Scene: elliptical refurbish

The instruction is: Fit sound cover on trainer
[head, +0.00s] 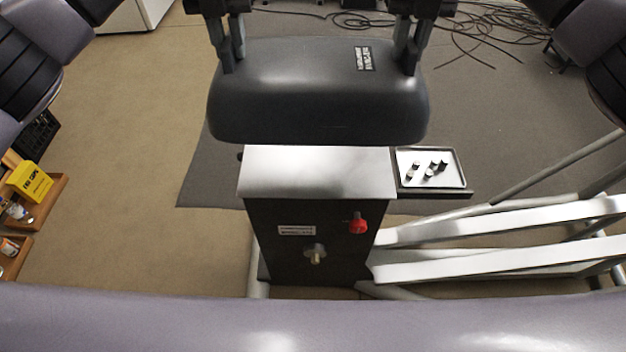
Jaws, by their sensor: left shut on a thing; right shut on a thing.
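The dark grey sound cover (318,98) is held up in the air in the upper middle of the head view, with a small white-and-black label (364,58) at its right. My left gripper (230,62) is shut on its left side, and my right gripper (408,62) is shut on its right side. The trainer (270,220) stands below it, a dark box with a pale metal top plate (318,178), a red knob (357,224) and a metal shaft end (315,253) on its front. The cover appears above and beyond the top plate; the exact gap cannot be told.
A small tray (458,183) with several metal pieces adjoins the trainer's right side. White rails (500,235) of the frame run to the right. A yellow box (30,181) sits in wooden shelving at the left. Cables (460,25) lie on the floor behind.

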